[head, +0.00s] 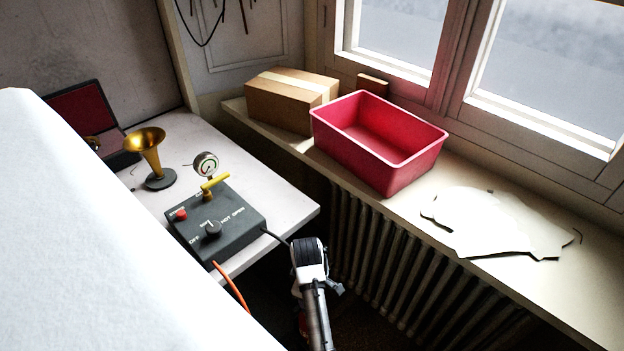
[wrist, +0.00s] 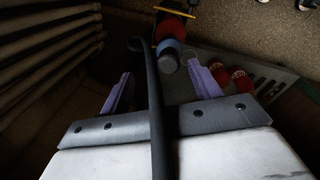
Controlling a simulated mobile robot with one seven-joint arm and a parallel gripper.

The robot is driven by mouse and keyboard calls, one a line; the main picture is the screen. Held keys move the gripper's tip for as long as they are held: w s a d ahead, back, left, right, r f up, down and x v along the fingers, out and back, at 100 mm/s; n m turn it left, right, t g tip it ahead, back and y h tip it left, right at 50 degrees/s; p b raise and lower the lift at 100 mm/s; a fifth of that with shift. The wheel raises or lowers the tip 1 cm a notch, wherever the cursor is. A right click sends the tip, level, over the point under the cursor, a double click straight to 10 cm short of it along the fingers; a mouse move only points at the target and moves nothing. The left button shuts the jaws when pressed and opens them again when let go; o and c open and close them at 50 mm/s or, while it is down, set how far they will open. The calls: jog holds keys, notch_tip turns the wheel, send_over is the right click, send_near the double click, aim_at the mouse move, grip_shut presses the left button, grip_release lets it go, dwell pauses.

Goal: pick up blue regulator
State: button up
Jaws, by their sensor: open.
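A blue round part (wrist: 168,50) shows near the top middle of the wrist view, at the near end of a red body with a yellow bar at its far end; I take it for the blue regulator. My gripper (wrist: 160,68) is open, its two purple fingers spread to either side below the blue part. The blue part is ahead of the fingertips, and I cannot tell the exact gap. A dark hose or bar crosses in front between the fingers and hides some of the space there. In the head view my arm hangs beside the table, and the blue part is not visible.
Red canisters (wrist: 241,80) stand right of my fingers on a grey plate (wrist: 265,75). Radiator ribs (wrist: 45,45) are at left. The head view shows a control box (head: 216,222) on the table, a brass horn (head: 147,147), and a red bin (head: 376,140) on the sill.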

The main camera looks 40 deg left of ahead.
jog(key=shift+s+d+f+n+g+h, duration=0.3)
jog(key=shift+s+d+f+g, duration=0.2)
jog(key=shift+s+f, duration=0.25)
jog(key=shift+f, duration=0.65)
jog(key=shift+w+a+f+p, duration=0.2)
jog(key=shift+f+p, duration=0.25)
jog(key=shift+f, duration=0.95)
jog(key=shift+w+a+f+p, duration=0.15)
jog(key=shift+f+p, duration=0.3)
jog(key=shift+f, duration=0.9)
jog(key=shift+d, duration=0.1)
jog(key=shift+c, duration=0.4)
jog(key=c, duration=1.2)
jog(key=shift+r, duration=0.1)
